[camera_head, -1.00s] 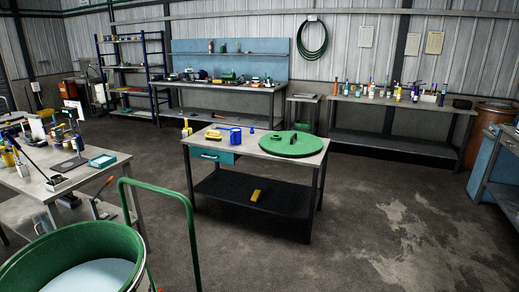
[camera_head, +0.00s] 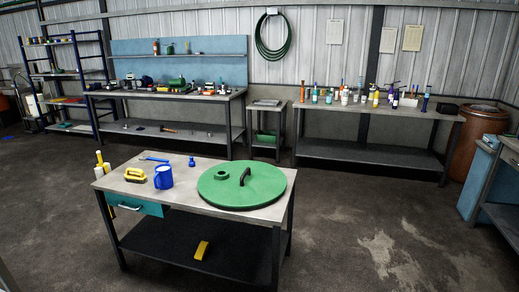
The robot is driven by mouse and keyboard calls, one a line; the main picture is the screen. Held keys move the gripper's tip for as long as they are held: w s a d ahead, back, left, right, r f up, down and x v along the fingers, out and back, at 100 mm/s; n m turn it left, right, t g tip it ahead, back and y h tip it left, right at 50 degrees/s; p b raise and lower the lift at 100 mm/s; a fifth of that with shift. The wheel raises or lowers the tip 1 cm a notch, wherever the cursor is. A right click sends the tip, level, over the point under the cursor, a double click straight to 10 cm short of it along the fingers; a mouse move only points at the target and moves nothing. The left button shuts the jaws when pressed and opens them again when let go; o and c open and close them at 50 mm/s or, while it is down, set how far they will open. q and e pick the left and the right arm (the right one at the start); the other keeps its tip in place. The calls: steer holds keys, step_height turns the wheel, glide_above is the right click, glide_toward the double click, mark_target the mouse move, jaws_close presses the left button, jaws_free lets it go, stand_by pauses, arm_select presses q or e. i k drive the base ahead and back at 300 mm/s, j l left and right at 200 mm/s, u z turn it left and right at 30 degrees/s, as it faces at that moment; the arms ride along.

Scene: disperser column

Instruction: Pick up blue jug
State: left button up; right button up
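The blue jug (camera_head: 163,177) stands upright on the table (camera_head: 188,207) in the middle of the room, on the left half of its top. Its handle seems to be on its left side.
A round green lid (camera_head: 262,188) with a black handle covers the table's right half. A yellow brush (camera_head: 135,175) and a small blue funnel-like item (camera_head: 191,161) lie near the jug. Workbenches line the back wall. Open floor (camera_head: 345,235) lies right of the table.

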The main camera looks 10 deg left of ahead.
mark_target(164, 174)
steer(key=i+j+u, duration=0.2)
steer(key=i+u, duration=0.7)
steer(key=i, duration=0.15)
steer(key=i+l+u, duration=0.2)
steer(key=i+u, duration=0.25)
steer(key=i, duration=0.1)
